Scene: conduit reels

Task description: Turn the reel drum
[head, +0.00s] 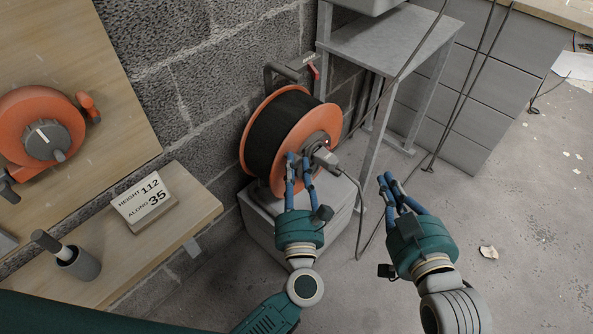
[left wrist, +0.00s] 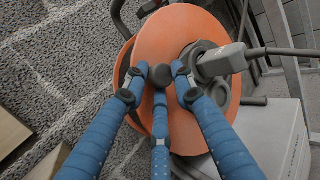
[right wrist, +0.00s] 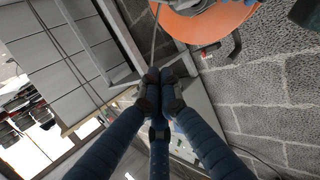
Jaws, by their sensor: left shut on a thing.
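The reel drum (head: 283,128), with orange flanges and a winding of black cable, stands upright on a grey box against the block wall. My left gripper (head: 299,160) is at the front flange. In the left wrist view its fingers close around a small dark knob (left wrist: 160,76) on the orange flange (left wrist: 150,38). A grey plug (head: 325,158) with a cable sits at the drum's hub, just right of the fingers. My right gripper (head: 388,181) is right of the drum, apart from it, with its fingertips together and nothing seen between them.
The grey box (head: 265,228) bears the reel. A grey metal stand (head: 385,40) is close on the right, with hanging cables. Floor at right is mostly free.

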